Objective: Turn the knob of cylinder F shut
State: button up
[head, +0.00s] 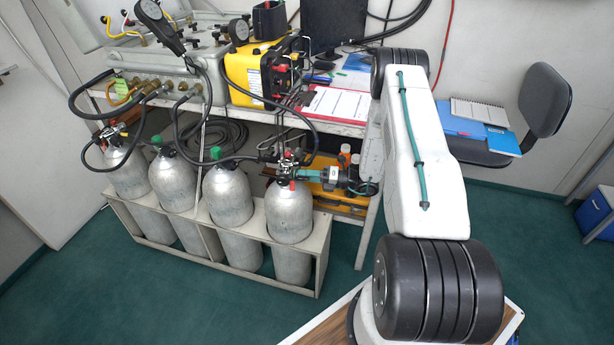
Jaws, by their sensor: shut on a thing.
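Several grey cylinders stand in a row in a low rack; no letter F is readable on any of them. My gripper (299,174) reaches in from the right to the valve at the top of the rightmost cylinder (290,212). It is shut on that cylinder's knob, which is mostly hidden by the jaws and fittings. A little red shows at the valve (291,184). How far the knob is turned cannot be told. A black hose joins this valve from the left. The two middle cylinders (173,186) (228,196) have green tops. The leftmost cylinder (127,172) also has a hose.
The rack (318,252) stands on green floor. Above and behind are a table (345,127), a grey air panel (155,62) with gauges and a yellow case (245,73). Hoses loop close around the valves. A chair (545,100) stands right. Floor before the rack is clear.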

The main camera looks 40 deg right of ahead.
jog(key=m, duration=0.3)
jog(key=shift+m, duration=2.3)
jog(key=o, duration=1)
jog(key=v, duration=0.7)
jog(key=shift+s+d, duration=0.25)
jog(key=shift+s, duration=0.1)
jog(key=shift+f, duration=0.1)
